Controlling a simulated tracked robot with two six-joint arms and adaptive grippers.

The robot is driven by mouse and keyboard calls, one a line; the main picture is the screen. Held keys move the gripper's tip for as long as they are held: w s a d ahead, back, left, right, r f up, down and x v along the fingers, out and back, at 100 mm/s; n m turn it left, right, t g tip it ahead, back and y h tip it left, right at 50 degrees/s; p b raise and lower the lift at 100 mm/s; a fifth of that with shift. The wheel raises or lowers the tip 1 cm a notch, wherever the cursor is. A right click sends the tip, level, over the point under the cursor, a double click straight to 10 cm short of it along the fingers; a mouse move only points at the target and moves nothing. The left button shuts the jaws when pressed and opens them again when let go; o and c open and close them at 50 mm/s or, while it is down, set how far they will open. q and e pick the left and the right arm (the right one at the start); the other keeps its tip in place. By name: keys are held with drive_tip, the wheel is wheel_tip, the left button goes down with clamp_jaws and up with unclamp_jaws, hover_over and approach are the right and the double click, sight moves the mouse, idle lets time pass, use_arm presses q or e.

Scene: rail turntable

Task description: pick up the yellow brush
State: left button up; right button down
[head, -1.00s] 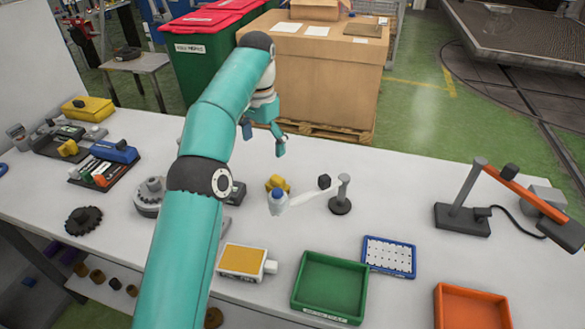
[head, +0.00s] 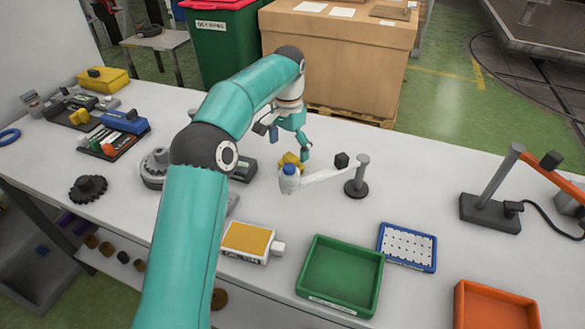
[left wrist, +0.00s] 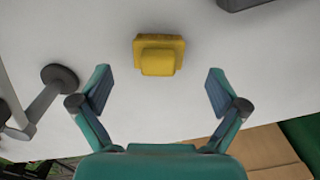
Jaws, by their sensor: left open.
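The yellow brush (head: 291,160), a small blocky piece, lies on the white table beside the white arm of a small stand. Its lower part is partly hidden in the head view by the arm's blue-topped end. In the left wrist view the brush (left wrist: 160,55) shows as a wide base with a rounded block on it, centred just beyond my fingertips. My left gripper (head: 289,142) is open and empty, a little above and behind the brush in the head view. Its spread fingers (left wrist: 159,85) show apart in the left wrist view, not touching the brush. My right gripper is out of view.
The small stand (head: 357,188) with its white arm is close to the brush. A dark grey device (head: 243,170) lies to the left. A green tray (head: 340,305), a blue tray (head: 407,264) and an orange tray (head: 495,318) are in front. A yellow-topped box (head: 247,238) is nearby.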

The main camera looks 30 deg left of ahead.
use_arm(q)
drive_tip(key=shift+d+f, duration=0.1)
drive_tip(key=shift+f, duration=2.5)
drive_tip(key=shift+w, duration=0.1)
drive_tip(key=c, duration=1.4)
drive_tip(key=shift+o, duration=0.2)
drive_tip(key=shift+r, duration=0.1)
drive_tip(key=shift+r, duration=0.55)
wheel_tip(320, 180, up, 10)
drive_tip(key=shift+f+p, duration=0.15)
drive_tip(key=shift+p, duration=1.1)
wheel_tip(320, 180, up, 8)
drive_tip(key=p, duration=0.5)
hover_over(290, 157)
drive_tip(key=shift+r+p, duration=0.35)
drive_tip(key=shift+r, duration=0.2)
